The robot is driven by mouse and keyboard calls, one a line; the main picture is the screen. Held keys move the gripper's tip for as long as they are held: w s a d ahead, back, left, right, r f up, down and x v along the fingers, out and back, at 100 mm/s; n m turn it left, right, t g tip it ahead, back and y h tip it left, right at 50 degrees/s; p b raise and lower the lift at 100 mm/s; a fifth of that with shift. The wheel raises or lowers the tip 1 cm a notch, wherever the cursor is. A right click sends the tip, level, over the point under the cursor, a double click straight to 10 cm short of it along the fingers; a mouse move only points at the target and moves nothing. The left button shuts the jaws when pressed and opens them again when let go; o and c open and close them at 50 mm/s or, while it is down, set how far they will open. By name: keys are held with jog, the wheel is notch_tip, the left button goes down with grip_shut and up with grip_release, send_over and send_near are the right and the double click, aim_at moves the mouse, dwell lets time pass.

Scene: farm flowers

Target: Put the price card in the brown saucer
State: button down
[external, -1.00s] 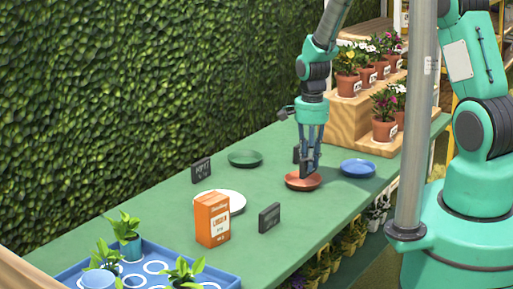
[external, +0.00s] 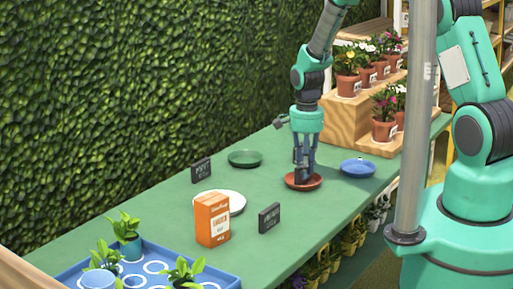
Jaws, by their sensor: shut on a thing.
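The brown saucer (external: 316,184) sits on the green table, right of the middle. My gripper (external: 304,178) points straight down with its fingertips low over the saucer's inside. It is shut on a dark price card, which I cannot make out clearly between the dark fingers. I cannot tell whether the card touches the saucer. Two other dark cards with pale writing stand on the table: one card (external: 201,170) at the left and one card (external: 269,217) nearer the front edge.
A blue saucer (external: 358,169) is close on the right and a green saucer (external: 245,158) is behind to the left. A white plate (external: 236,203) lies behind an orange box (external: 212,220). A blue tray (external: 226,278) with plants is front left. A wooden stand (external: 343,122) holds potted flowers.

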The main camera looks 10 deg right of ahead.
jog(key=shift+f, duration=0.35)
jog(key=c, duration=1.6)
grip_release()
jog(key=shift+r, duration=0.15)
notch_tip(320, 180, up, 12)
jog(key=shift+r+p, duration=0.1)
jog(key=shift+p, duration=0.8)
